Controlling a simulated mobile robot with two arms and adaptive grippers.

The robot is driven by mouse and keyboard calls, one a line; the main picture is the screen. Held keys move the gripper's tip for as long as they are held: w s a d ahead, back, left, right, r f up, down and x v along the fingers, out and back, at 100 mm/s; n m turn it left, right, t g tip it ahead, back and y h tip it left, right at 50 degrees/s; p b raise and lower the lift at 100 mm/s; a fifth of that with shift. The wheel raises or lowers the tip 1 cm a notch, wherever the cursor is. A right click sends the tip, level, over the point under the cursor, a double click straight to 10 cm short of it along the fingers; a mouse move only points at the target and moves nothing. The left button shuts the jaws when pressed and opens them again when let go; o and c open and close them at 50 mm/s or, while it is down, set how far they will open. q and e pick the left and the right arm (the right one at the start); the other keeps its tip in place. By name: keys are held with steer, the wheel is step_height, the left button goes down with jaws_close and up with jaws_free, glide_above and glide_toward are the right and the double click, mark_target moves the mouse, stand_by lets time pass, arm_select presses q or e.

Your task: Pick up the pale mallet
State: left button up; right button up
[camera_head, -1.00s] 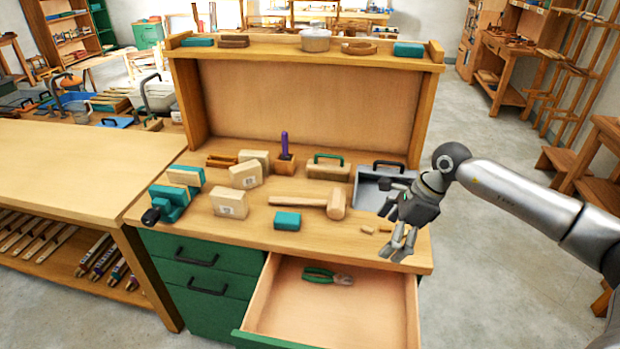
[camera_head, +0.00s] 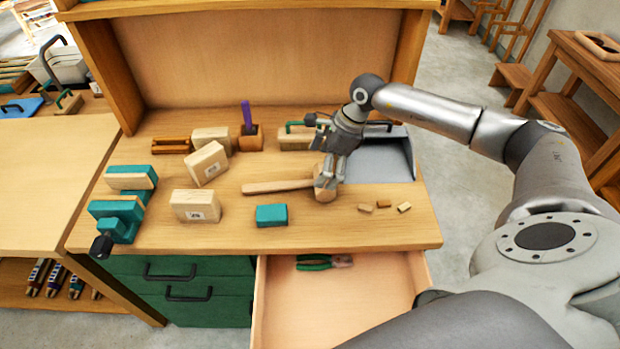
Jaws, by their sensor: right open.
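The pale mallet (camera_head: 277,187) lies on the wooden workbench top (camera_head: 330,228), its handle pointing left and its head at the right. My right gripper (camera_head: 327,182) is open, pointing down over the mallet's head. Its fingers hide part of the head, and I cannot tell whether they touch it. My left gripper is not in view.
A teal block (camera_head: 271,215) and a pale labelled block (camera_head: 195,206) lie in front and left of the mallet. Small wood bits (camera_head: 384,204) lie to its right. A grey tray (camera_head: 380,162) stands behind. An open drawer (camera_head: 300,300) holds green-handled pliers (camera_head: 322,262).

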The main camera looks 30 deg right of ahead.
mark_target(312, 180)
steer(key=shift+w+a+f, duration=0.1)
steer(key=shift+w+f, duration=0.05)
steer(key=shift+f, duration=0.15)
steer(key=p+x, duration=0.2)
steer(key=x, duration=0.2)
steer(key=shift+a+f, duration=0.15)
steer(key=shift+f, duration=0.25)
steer(key=shift+w+f, duration=0.1)
steer(key=shift+f, duration=0.05)
steer(key=shift+c, duration=0.9)
steer(key=c, duration=0.5)
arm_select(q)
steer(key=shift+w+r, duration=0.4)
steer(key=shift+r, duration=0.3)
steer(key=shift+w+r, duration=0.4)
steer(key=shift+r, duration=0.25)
arm_select(e)
steer(key=c, duration=0.4)
